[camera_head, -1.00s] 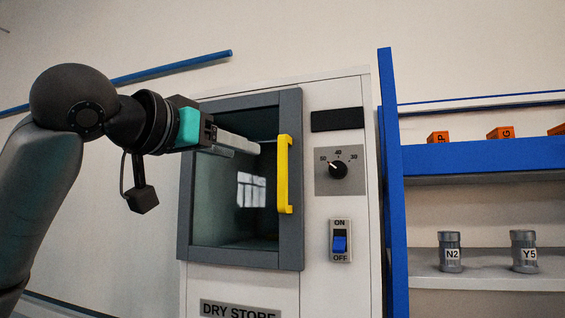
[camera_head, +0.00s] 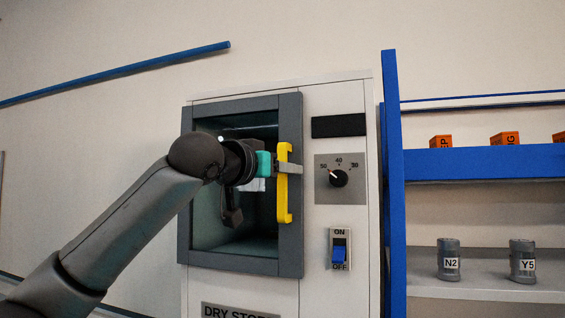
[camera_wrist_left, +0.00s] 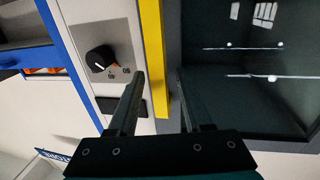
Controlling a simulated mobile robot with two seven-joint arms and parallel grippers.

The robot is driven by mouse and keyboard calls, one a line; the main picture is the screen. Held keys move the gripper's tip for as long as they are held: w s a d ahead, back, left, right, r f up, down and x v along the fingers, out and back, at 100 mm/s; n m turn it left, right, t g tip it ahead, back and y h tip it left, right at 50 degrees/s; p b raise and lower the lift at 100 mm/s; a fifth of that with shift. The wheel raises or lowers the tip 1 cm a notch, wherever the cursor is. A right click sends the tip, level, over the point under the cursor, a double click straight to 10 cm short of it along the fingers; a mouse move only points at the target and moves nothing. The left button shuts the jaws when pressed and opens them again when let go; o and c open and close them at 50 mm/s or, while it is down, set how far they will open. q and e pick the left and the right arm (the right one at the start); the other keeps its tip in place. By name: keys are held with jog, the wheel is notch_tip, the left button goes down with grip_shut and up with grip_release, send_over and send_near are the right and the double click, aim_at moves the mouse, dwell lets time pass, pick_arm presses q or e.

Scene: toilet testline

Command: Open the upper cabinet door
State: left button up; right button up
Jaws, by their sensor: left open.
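The upper cabinet door (camera_head: 291,245) has a dark grey frame around a glass pane and looks shut. Its yellow vertical handle (camera_head: 283,207) is on the door's right side and also shows in the left wrist view (camera_wrist_left: 152,32). My left gripper (camera_head: 290,168) is at the handle's middle height. In the left wrist view, my left gripper (camera_wrist_left: 162,82) is open, with the handle between its two fingers and visible gaps beside it. My arm hides part of the glass. My right gripper is not in view.
Right of the door are a dial (camera_head: 338,178) and a blue ON/OFF switch (camera_head: 339,252) on the white cabinet. A blue-framed shelf (camera_head: 480,163) with orange blocks and grey jars (camera_head: 449,260) stands farther right. A blue rail (camera_head: 120,72) runs along the wall at left.

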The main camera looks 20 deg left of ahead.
pick_arm(q)
jog(key=shift+w, duration=0.15)
grip_shut()
dwell(0.4)
dwell(1.0)
